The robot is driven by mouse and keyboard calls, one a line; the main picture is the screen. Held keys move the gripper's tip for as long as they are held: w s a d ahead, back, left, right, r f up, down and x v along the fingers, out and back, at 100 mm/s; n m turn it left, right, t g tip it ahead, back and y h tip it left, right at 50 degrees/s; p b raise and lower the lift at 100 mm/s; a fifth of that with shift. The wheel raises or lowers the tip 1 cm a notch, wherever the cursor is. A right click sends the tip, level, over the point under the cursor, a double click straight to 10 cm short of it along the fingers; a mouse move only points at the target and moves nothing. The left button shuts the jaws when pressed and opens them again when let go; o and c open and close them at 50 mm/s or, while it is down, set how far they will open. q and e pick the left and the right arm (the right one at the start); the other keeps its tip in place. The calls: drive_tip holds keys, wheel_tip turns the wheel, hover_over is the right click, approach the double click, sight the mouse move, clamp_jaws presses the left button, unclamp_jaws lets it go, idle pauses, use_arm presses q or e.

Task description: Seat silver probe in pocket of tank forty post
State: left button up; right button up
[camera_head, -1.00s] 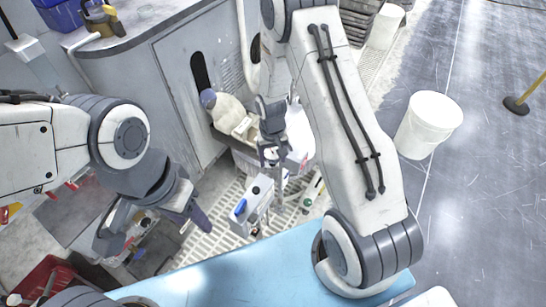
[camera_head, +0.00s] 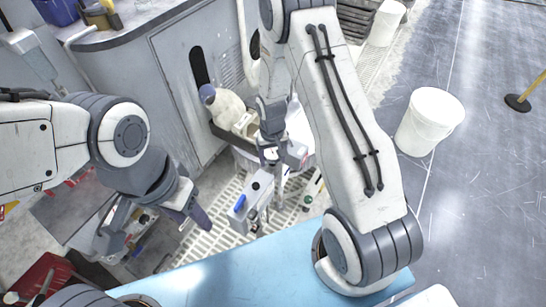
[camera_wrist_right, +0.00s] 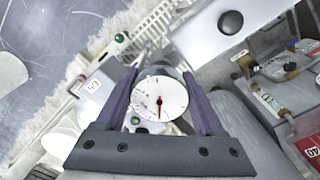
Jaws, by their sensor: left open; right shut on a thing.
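My right gripper (camera_wrist_right: 162,100) is shut on a round white dial (camera_wrist_right: 160,104) with a red needle, between its two purple fingers. This looks like the head of the silver probe; its stem is hidden behind the dial. In the head view the right gripper (camera_head: 270,155) hangs above the grate, just above a grey block (camera_head: 243,207) with a blue part on it. My left gripper (camera_head: 155,226) is open and empty at the lower left.
A basin holding bottles (camera_head: 228,108) stands behind the right gripper. A white bucket (camera_head: 430,120) is on the floor at right. A pale blue surface (camera_head: 240,270) lies in front. A red bin (camera_head: 45,275) is at lower left, and a grey cabinet (camera_head: 175,90) is at the back.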

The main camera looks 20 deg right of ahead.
drive_tip(key=shift+f, duration=0.15)
drive_tip(key=o, duration=1.4)
wheel_tip(320, 180, up, 11)
drive_tip(key=shift+a+f+p, duration=0.1)
drive_tip(key=shift+f+p, duration=0.1)
drive_tip(key=shift+p, duration=0.35)
